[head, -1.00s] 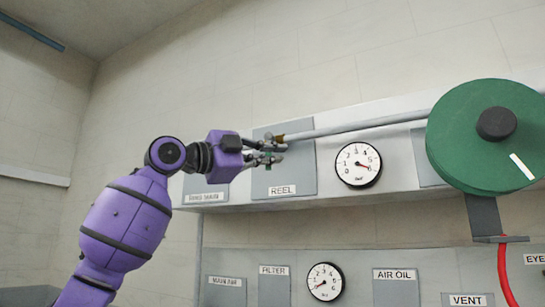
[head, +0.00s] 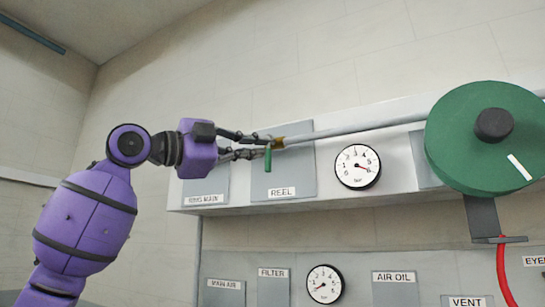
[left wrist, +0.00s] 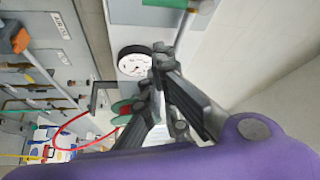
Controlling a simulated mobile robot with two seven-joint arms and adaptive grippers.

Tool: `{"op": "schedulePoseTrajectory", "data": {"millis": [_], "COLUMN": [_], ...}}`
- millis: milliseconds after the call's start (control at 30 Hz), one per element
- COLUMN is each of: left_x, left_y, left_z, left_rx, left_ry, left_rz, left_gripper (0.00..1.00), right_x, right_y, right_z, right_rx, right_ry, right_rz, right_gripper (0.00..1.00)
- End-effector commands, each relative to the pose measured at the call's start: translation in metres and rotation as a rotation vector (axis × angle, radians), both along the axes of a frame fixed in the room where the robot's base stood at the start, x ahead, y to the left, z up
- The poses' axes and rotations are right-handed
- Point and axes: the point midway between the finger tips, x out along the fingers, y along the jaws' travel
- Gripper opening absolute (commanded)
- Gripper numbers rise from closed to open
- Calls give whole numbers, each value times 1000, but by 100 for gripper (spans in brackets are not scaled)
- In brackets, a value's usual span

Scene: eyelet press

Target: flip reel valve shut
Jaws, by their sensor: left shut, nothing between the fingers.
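The reel valve is a brass body (head: 279,142) on the end of a grey pipe, with a green lever handle (head: 268,160) that hangs down, crosswise to the pipe. It sits in front of the grey panel labelled REEL (head: 297,172). My left gripper (head: 262,147) is shut and empty, its fingertips right beside the valve and the top of the handle; I cannot tell if they touch. In the left wrist view the fingers (left wrist: 160,62) show close up, and a green piece (left wrist: 165,3), likely the handle, is cut off at the top edge. My right gripper is not in view.
The grey pipe (head: 370,122) runs right to a large green hose reel (head: 475,145) with a red hose (head: 503,275). A round gauge (head: 357,167) is right of the REEL panel. More labelled panels and a gauge (head: 324,284) lie below. The wall above is clear.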

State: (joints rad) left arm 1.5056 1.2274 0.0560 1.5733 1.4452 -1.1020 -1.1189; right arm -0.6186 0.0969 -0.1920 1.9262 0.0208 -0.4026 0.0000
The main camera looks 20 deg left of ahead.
Motion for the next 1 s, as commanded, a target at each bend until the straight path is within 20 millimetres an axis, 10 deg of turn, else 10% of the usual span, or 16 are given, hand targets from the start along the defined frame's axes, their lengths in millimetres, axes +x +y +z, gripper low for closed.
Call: {"op": "schedulePoseTrajectory", "data": {"millis": [1000], "left_x": [-19], "left_y": [12], "left_z": [2], "left_rx": [-1], "left_ry": [-4], "left_rz": [-1], "left_gripper": [0], "right_x": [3], "right_y": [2], "right_z": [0], "right_rx": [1], "right_ry": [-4], "right_rz": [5], "right_gripper": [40]}}
